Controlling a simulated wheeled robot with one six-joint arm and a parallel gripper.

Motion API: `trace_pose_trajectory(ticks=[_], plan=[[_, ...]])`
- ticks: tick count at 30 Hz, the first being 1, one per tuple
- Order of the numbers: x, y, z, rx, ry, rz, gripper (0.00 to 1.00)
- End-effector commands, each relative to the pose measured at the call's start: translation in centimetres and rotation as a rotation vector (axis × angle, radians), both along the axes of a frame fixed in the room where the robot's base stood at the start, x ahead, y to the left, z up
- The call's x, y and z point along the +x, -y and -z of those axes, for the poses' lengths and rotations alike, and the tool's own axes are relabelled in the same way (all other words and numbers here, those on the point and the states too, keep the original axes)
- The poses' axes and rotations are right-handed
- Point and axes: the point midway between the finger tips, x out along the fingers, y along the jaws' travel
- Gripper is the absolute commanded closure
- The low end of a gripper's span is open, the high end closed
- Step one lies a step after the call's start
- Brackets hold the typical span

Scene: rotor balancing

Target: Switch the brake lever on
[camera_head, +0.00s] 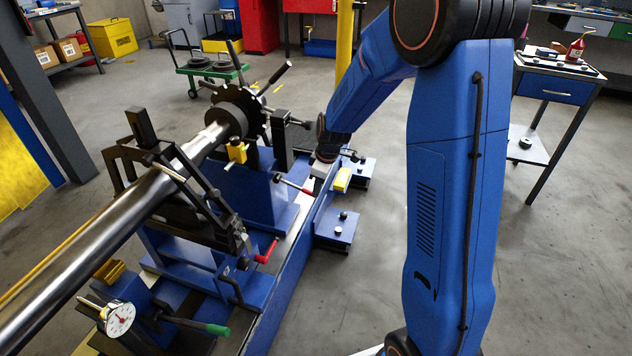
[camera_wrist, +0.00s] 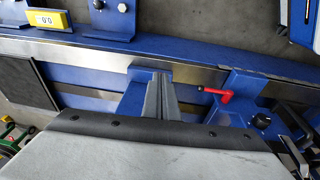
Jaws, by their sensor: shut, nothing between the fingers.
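My gripper (camera_head: 322,157) hangs low over the right side of the blue balancing machine, largely hidden by its own wrist in the head view. In the wrist view its grey fingers (camera_wrist: 161,97) are together and empty above the blue bed. A red-tipped lever (camera_head: 295,186) sticks out of the machine just left of and nearer than my gripper. A red handle (camera_head: 268,251) sits lower on the near support. In the wrist view a red handle (camera_wrist: 220,95) lies right of the fingers, apart from them. I cannot tell which of these is the brake lever.
A long steel shaft (camera_head: 105,240) with a dark toothed disc (camera_head: 238,112) lies across the supports. A yellow display box (camera_head: 342,180) is beside my gripper, also in the wrist view (camera_wrist: 47,18). A dial gauge (camera_head: 119,318) and a green-handled lever (camera_head: 217,329) are nearer.

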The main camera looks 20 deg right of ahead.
Motion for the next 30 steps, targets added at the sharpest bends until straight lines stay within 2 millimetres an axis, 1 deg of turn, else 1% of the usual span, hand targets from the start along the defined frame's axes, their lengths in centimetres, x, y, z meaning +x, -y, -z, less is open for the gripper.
trace_pose_trajectory(ticks=[1, 6, 12, 26, 30], plan=[[-0.1, 0.0, 0.4, 0.000, -0.001, 0.000, 1.00], [0.0, 0.0, 1.3, 0.000, -0.002, 0.000, 1.00], [0.0, -0.1, 1.8, 0.000, -0.001, 0.000, 1.00], [-0.1, -0.1, 2.0, 0.000, -0.005, -0.002, 1.00], [-0.1, -0.2, 1.5, 0.000, -0.005, -0.002, 1.00]])
